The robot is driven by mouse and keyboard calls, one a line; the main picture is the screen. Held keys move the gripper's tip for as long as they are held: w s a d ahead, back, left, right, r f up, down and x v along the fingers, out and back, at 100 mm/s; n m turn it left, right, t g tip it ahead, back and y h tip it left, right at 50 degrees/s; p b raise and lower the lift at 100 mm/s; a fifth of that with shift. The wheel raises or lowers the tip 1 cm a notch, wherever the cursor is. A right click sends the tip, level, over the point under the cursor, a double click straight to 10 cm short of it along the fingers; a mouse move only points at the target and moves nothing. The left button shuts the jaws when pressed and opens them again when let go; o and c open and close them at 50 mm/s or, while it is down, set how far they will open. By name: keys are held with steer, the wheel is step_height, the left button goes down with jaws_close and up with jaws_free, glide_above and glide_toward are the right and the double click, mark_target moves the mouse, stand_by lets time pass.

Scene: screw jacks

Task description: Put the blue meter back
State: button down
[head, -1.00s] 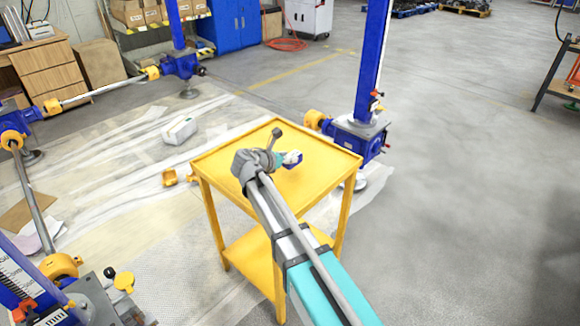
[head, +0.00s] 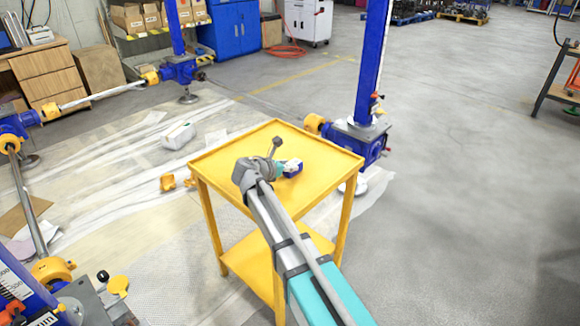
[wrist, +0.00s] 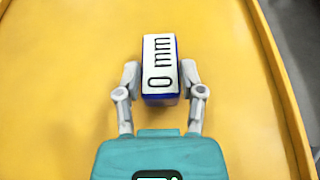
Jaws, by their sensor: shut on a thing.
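The blue meter (wrist: 160,72) is a small block with a white face reading "0 mm" and blue sides. In the wrist view it sits between the two fingers of my gripper (wrist: 160,82), which is shut on it. In the head view the meter (head: 292,168) shows as a small blue and white piece over the yellow cart's top (head: 317,150), partly hidden by my gripper (head: 284,168). I cannot tell whether the meter touches the cart top.
The yellow cart has a raised rim and a lower shelf (head: 250,259). A blue screw jack (head: 358,135) stands close behind its right corner. More jacks with shafts stand at left. A white object (head: 178,135) lies on the floor sheeting.

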steer(key=shift+c, duration=1)
jaws_free()
steer(key=shift+r, duration=0.1)
steer(key=shift+s+a+r, duration=0.1)
steer(key=shift+s+a+r+p, duration=0.15)
steer(key=shift+s+a+p, duration=0.1)
steer(key=shift+p, duration=0.15)
steer(key=p+v, duration=0.3)
steer(key=v, duration=0.6)
steer(key=shift+s+a+r+p, duration=0.15)
steer(key=shift+s+r+p, duration=0.1)
steer(key=shift+p, duration=0.15)
steer(key=shift+s+a+r, duration=0.15)
steer(key=shift+s+a, duration=0.25)
steer(key=shift+s, duration=0.1)
